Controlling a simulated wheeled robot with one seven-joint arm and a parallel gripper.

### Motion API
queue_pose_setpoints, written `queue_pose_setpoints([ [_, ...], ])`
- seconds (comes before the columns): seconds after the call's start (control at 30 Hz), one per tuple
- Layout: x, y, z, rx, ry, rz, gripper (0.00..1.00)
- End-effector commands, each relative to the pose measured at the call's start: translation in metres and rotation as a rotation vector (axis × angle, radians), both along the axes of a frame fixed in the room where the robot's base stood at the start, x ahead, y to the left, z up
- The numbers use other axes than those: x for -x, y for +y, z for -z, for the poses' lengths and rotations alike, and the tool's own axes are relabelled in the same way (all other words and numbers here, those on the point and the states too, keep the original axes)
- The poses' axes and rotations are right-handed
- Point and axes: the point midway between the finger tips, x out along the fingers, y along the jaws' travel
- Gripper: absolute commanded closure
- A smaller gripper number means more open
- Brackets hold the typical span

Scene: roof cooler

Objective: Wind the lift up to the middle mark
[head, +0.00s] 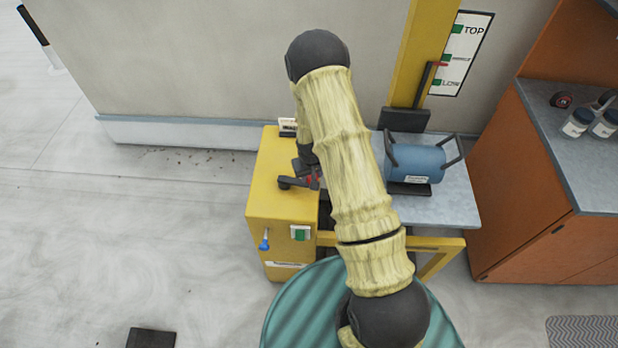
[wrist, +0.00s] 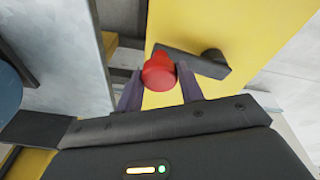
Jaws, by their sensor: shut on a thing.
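The red crank knob (wrist: 158,74) sits between the two fingers of my gripper (wrist: 160,88), which is shut on it. The dark crank arm (wrist: 190,62) runs from the knob to a round hub on the yellow winch housing (head: 285,205). In the head view my gripper (head: 313,180) is at the housing's top right, partly hidden by my arm. The lift platform (head: 440,208) carries a blue cylindrical unit (head: 415,160). On the mast scale (head: 463,50), the red pointer (head: 441,64) stands close to the middle green mark, seemingly slightly below it.
A green button (head: 300,233) and a blue lever (head: 264,240) are on the housing front. An orange cabinet (head: 525,190) with jars on its counter stands to the right. A wall is behind. The floor to the left is mostly clear.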

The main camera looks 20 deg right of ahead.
Motion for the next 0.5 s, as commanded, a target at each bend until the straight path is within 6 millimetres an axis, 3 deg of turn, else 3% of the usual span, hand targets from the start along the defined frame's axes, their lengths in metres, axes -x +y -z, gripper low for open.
queue_pose_setpoints([
  [0.03, -0.0045, -0.01, -0.0015, 0.008, -0.009, 0.012, 0.9],
  [0.5, -0.0107, -0.0121, -0.0022, 0.008, -0.012, 0.012, 0.9],
])
